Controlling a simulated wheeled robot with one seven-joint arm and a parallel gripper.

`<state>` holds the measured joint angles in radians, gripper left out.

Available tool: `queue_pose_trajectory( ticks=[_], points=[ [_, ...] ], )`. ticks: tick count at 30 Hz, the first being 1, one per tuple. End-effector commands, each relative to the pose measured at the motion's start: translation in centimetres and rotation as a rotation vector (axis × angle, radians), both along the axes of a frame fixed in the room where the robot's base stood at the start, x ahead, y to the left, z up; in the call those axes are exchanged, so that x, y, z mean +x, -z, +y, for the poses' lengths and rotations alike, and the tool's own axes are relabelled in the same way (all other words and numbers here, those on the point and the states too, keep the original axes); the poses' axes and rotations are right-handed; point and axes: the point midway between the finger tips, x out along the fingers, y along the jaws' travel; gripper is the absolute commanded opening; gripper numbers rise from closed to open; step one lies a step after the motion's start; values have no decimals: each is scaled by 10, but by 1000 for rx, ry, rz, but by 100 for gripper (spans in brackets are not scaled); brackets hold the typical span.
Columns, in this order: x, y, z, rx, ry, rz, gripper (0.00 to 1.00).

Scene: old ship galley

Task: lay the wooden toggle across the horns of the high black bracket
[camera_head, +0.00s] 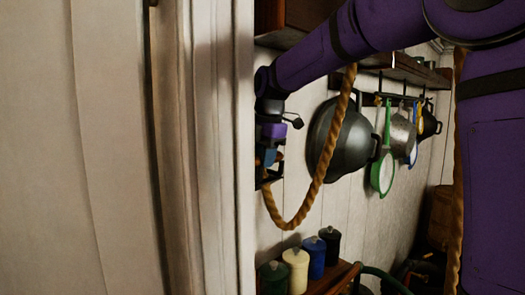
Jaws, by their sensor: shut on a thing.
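My gripper (269,157) is at the left end of my purple arm, close to the pale post's edge, which hides part of it. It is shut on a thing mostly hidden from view. A small brown patch beside the blue fingers may be the wooden toggle, but I cannot tell its shape. A thick tan rope (316,185) hangs from behind my arm in a deep loop and rises at its left end to just under the gripper. Small black parts show around the gripper; I cannot tell whether any is the high black bracket or its horns.
A pale post (215,150) and panel fill the left half. On the far wall hang a dark wok (340,135), a green-rimmed pan (382,172) and a grey pot (402,138). Several lidded canisters, one cream (296,270), stand on a wooden shelf below the rope loop.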

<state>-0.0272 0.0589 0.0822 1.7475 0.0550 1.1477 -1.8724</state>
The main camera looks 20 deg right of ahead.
Motion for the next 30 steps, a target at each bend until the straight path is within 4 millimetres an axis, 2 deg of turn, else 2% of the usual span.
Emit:
queue_pose_trajectory(
  ticks=[30],
  points=[
    [0,10,-1,0,0,-1,8]
  ],
)
